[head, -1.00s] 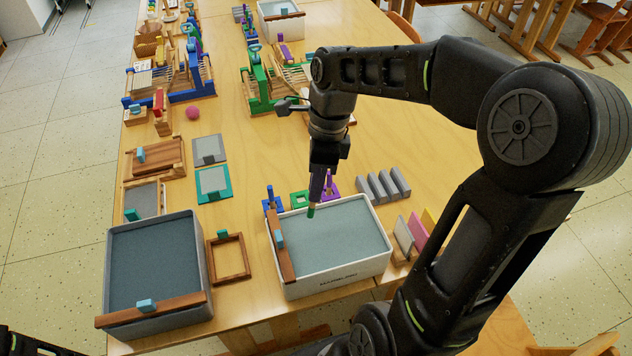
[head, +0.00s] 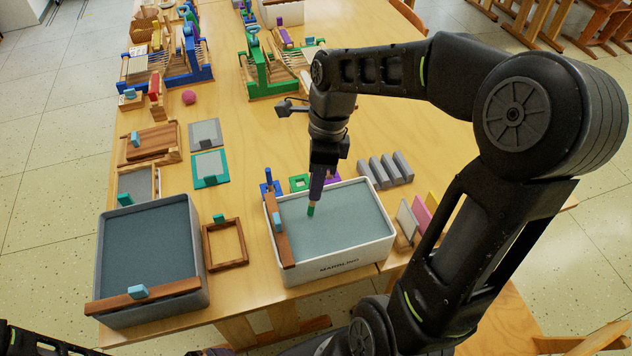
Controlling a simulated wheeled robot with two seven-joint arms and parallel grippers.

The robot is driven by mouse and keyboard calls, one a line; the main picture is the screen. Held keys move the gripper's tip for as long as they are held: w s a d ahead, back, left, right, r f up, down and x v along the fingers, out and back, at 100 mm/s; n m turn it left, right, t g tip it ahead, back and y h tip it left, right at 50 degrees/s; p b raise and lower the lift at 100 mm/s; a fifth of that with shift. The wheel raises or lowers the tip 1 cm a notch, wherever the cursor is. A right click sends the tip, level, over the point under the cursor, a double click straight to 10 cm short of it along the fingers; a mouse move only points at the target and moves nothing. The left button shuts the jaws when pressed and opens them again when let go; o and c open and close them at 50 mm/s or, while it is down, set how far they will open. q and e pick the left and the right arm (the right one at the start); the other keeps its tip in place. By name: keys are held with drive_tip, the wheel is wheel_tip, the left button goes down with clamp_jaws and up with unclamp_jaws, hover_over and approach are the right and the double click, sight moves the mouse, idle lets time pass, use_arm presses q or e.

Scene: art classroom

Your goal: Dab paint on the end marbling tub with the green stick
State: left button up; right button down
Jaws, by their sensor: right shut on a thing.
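The white marbling tub (head: 340,265) stands near the table's front edge, filled with grey-blue liquid, with a wooden bar across its left end. A grey marbling tub (head: 150,309) stands to its left at the table's corner. My right gripper (head: 317,180) points down over the white tub, shut on a stick. The green-tipped stick (head: 310,211) reaches down over the left part of the liquid. I cannot tell whether the tip touches the surface. My left gripper is not in view; a dark arm part shows at the bottom left corner.
A wooden frame (head: 225,245) lies between the two tubs. Grey blocks (head: 390,169) stand behind the white tub, and coloured panels (head: 419,214) stand at its right. Looms (head: 268,68) stand farther back. The table's middle is clear.

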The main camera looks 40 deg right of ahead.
drive_tip(key=shift+f, duration=0.45)
drive_tip(key=shift+r, duration=0.2)
idle(0.3)
wheel_tip(320, 180, up, 3)
drive_tip(key=shift+f+p, duration=0.1)
drive_tip(key=shift+p, duration=1)
wheel_tip(320, 180, up, 7)
drive_tip(key=p, duration=0.6)
drive_tip(key=shift+f, duration=0.1)
